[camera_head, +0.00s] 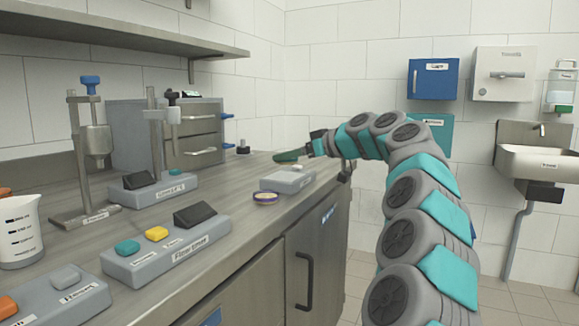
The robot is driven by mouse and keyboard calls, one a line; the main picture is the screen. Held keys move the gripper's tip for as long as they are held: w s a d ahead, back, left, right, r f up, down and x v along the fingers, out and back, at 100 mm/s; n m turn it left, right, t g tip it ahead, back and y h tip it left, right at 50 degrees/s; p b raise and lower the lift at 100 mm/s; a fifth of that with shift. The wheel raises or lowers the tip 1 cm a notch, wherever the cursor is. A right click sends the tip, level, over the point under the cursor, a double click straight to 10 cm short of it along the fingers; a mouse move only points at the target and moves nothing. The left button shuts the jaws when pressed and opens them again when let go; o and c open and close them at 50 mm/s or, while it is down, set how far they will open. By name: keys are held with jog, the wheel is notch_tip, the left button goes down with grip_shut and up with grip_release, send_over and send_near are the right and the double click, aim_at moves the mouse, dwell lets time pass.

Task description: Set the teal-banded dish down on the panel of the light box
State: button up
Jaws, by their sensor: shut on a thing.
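My gripper (310,149) is at the far right end of the counter, small and partly hidden by its own wrist. It is shut on a flat dark green-teal thing (287,156), which I take for the teal-banded dish. The dish appears above and behind a low grey box (287,181) with a pale top and a front label too small to read, probably the light box. I cannot tell how high the dish is above the counter or whether it touches anything.
A round dish with a purple band (265,198) lies on the counter just left of the grey box. A control box with teal and yellow buttons (165,249), a clamp stand (85,160) and a beaker (20,232) stand further left. The counter's front edge runs below the grey box.

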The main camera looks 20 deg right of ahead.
aim_at(290, 177)
jog(key=shift+w+f, duration=0.1)
jog(key=shift+w, duration=0.35)
jog(key=shift+w+d, duration=0.1)
jog(key=shift+w, duration=0.1)
jog(key=shift+f, duration=1.7)
jog(key=shift+f, duration=0.1)
jog(key=shift+f, duration=0.15)
jog(key=o, duration=1.2)
jog(key=shift+o, duration=0.2)
jog(key=shift+s+r, duration=0.15)
jog(key=shift+r, duration=0.15)
jog(key=v, duration=1.1)
jog(key=shift+s+d+b, duration=0.15)
jog(key=shift+s+b, duration=0.15)
jog(key=shift+b, duration=0.15)
